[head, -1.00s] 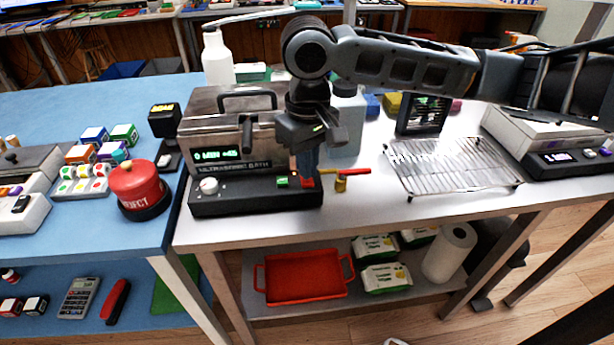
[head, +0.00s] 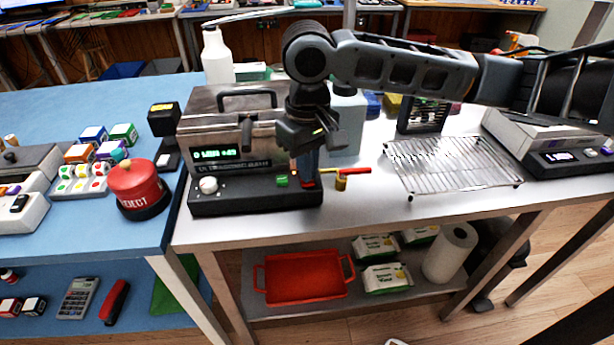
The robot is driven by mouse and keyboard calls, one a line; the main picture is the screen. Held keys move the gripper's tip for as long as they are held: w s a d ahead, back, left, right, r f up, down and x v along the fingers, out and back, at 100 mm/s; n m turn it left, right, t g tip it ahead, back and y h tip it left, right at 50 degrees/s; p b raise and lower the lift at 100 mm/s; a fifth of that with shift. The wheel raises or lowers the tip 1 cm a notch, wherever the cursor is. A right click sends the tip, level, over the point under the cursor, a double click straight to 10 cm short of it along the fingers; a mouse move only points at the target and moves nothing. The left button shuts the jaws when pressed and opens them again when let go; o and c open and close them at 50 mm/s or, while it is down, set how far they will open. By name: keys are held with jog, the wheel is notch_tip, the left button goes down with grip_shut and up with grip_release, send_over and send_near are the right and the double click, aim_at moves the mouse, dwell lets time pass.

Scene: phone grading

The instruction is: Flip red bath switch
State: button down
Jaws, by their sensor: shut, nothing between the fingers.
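The ultrasonic bath (head: 232,140) is a grey metal box with a lid handle and a black front base (head: 240,200), at the left of the metal table. Its front has a lit green display (head: 217,154), a white knob (head: 208,185) and a green button (head: 282,181). The red switch (head: 308,184) is at the right end of the base, mostly hidden behind my fingers. My gripper (head: 305,176) points down at the switch, with its fingers shut and nothing held. I cannot tell whether it touches the switch or which way the switch is set.
A yellow and red valve handle (head: 345,173) sticks out just right of my fingers. A wire rack (head: 450,165) lies further right, beside a scale (head: 560,150). A blue-grey container (head: 348,115) stands behind my gripper.

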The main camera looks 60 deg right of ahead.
jog(key=shift+f, duration=0.5)
dwell(0.3)
notch_tip(320, 180, up, 7)
jog(key=p, duration=0.6)
dwell(0.8)
